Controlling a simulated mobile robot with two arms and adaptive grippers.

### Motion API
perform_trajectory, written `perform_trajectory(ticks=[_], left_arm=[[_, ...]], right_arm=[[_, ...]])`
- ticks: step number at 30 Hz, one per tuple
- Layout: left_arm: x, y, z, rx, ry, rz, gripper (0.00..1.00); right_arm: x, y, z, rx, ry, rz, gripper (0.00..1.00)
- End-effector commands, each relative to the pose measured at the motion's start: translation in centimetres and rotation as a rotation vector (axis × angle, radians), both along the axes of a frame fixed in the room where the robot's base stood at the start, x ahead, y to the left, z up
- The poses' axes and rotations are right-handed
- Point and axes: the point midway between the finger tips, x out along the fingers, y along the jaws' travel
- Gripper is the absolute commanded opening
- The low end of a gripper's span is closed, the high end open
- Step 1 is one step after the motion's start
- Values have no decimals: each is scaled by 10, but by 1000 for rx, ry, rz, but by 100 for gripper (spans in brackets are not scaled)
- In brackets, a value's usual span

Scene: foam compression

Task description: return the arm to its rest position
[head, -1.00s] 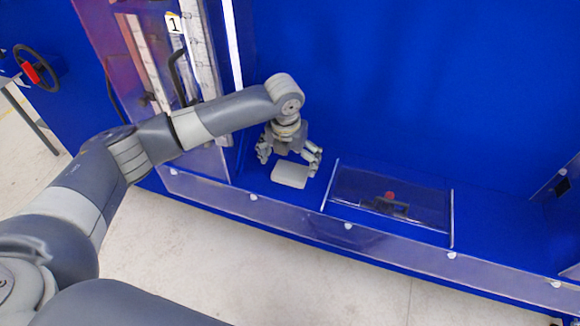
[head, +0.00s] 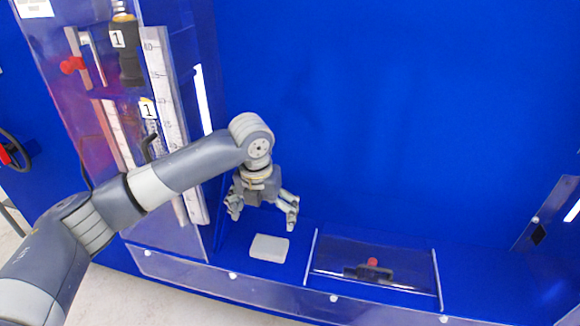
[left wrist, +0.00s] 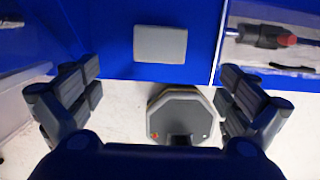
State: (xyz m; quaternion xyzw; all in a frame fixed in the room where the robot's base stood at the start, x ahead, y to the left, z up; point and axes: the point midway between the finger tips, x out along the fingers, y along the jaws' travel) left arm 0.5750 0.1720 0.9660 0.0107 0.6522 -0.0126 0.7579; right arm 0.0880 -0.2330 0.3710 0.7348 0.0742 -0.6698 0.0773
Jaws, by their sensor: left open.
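My left gripper (head: 262,212) is open and empty in the head view. It hangs above the blue shelf, just up and left of a light grey foam block (head: 269,248). The block lies flat on the shelf, apart from the fingers. In the left wrist view the block (left wrist: 160,44) shows ahead, between and beyond the two spread fingers of the gripper (left wrist: 160,90). My left arm reaches in from the left of the head view. My right gripper is in neither view.
A clear-covered compartment (head: 330,246) with a black and red item (head: 370,269) sits right of the block. A clear panel with rulers (head: 165,85) and number 1 labels stands at left. A red-handled wheel (head: 10,152) is at far left.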

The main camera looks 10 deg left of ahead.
Motion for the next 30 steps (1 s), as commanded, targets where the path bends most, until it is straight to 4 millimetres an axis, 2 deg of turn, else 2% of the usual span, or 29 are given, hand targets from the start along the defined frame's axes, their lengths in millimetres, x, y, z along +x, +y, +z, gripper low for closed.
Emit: perform_trajectory(ticks=[4,8,12,15,19,24,26,30], left_arm=[[-5,-7,-8,-12,2,20,99],[-23,-31,-35,-67,8,118,99],[-55,-67,-71,-180,19,329,99],[-78,-87,-91,-269,35,516,99],[-107,-106,-110,-385,70,790,99],[-144,-112,-128,-520,130,1201,99],[-156,-108,-134,-559,151,1360,99],[-186,-90,-146,-632,188,1753,99]], right_arm=[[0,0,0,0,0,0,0],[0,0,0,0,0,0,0],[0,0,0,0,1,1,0],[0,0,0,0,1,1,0],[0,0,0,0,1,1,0],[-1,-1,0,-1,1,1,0],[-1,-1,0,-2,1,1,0],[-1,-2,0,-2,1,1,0]])
